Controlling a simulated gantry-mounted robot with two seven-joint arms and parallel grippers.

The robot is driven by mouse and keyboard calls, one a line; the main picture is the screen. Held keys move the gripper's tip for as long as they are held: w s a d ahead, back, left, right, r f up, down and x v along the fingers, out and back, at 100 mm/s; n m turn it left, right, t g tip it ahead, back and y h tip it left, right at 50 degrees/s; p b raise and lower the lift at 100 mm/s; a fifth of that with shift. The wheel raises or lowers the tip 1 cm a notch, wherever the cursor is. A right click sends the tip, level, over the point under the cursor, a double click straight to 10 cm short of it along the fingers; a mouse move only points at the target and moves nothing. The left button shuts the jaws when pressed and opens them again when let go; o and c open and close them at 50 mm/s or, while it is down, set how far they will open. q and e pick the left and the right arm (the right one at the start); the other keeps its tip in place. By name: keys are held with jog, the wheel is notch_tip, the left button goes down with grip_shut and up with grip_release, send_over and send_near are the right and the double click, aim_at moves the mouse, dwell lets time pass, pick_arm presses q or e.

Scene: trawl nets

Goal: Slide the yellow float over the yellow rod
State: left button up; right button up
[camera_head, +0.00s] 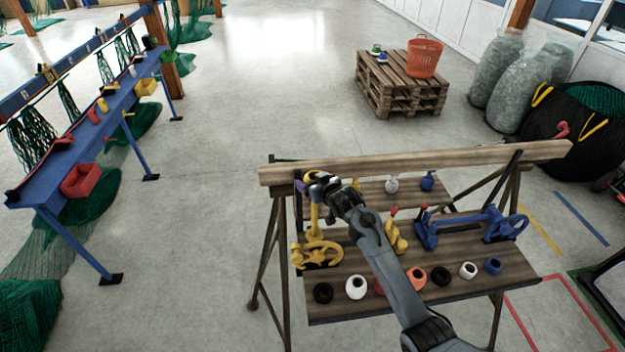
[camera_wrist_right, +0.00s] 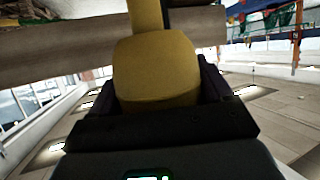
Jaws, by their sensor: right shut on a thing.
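My right gripper (camera_head: 316,181) is at the left end of the wooden rack, just below its top beam. It is shut on the yellow float (camera_wrist_right: 157,72), a rounded block between the dark jaws in the right wrist view. The yellow rod (camera_head: 315,218) stands upright on a yellow stand (camera_head: 318,254) under the gripper. In the right wrist view the rod (camera_wrist_right: 146,15) runs straight on from the float, in line with it. I cannot tell whether the float is around the rod or only at its end. My left gripper is not in view.
The rack's top beam (camera_head: 420,163) passes close to the gripper. Several small floats, such as a white one (camera_head: 356,287), lie along the front shelf (camera_head: 430,302). A blue fixture (camera_head: 470,227) stands at right. A pallet stack (camera_head: 385,92) holds an orange basket (camera_head: 424,57) behind.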

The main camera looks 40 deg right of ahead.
dwell(0.3)
jog(key=o, duration=1)
jog(key=shift+v, duration=5.35)
